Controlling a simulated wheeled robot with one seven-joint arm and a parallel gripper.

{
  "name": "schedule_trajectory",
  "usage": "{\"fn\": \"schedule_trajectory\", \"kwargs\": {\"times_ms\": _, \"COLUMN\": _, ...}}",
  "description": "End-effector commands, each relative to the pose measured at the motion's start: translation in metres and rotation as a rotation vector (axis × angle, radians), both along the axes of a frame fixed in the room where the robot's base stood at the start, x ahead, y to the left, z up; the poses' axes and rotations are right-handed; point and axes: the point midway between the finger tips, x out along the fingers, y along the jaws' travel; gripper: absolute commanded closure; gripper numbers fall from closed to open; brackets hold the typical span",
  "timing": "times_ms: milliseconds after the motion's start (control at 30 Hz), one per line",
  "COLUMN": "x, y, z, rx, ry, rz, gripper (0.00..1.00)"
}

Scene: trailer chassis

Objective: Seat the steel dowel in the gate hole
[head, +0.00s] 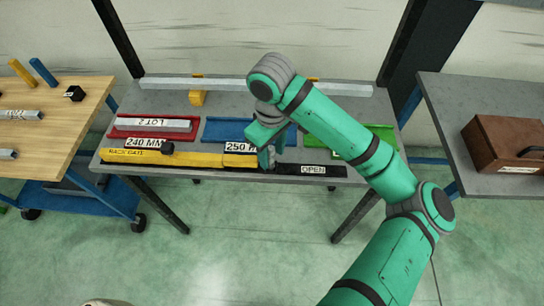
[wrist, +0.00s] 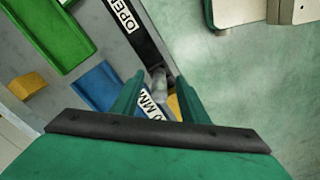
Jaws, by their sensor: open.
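My gripper (head: 265,157) is open and points down at the front edge of the grey rack table. In the wrist view, my open gripper (wrist: 158,88) has a short grey steel dowel (wrist: 158,77) between its green fingers. The dowel appears to stand where the yellow gate meets the black strip; its lower end and the hole are hidden. The yellow rack gate (head: 195,158) lies along the table's front edge and also shows in the wrist view (wrist: 174,107). The black strip (head: 290,170) marked OPEN continues to its right. In the head view my gripper hides the dowel.
Red (head: 122,132), blue (head: 220,131) and green (head: 381,134) trays sit behind the gate, the red one holding a LOT 2 bar (head: 153,125). A wooden cart (head: 60,140) with small parts stands left. A table with a brown box (head: 505,140) stands right.

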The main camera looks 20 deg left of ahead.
Motion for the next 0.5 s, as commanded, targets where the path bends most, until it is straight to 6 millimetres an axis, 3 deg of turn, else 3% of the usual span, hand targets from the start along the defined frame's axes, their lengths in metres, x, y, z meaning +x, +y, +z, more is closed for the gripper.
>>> {"fn": "schedule_trajectory", "kwargs": {"times_ms": 300, "x": 0.001, "y": 0.000, "z": 0.058, "rx": -0.001, "ry": -0.003, "rz": 0.000, "gripper": 0.60}}
{"fn": "schedule_trajectory", "kwargs": {"times_ms": 500, "x": 0.001, "y": 0.000, "z": 0.077, "rx": 0.000, "ry": -0.001, "rz": 0.000, "gripper": 0.60}}
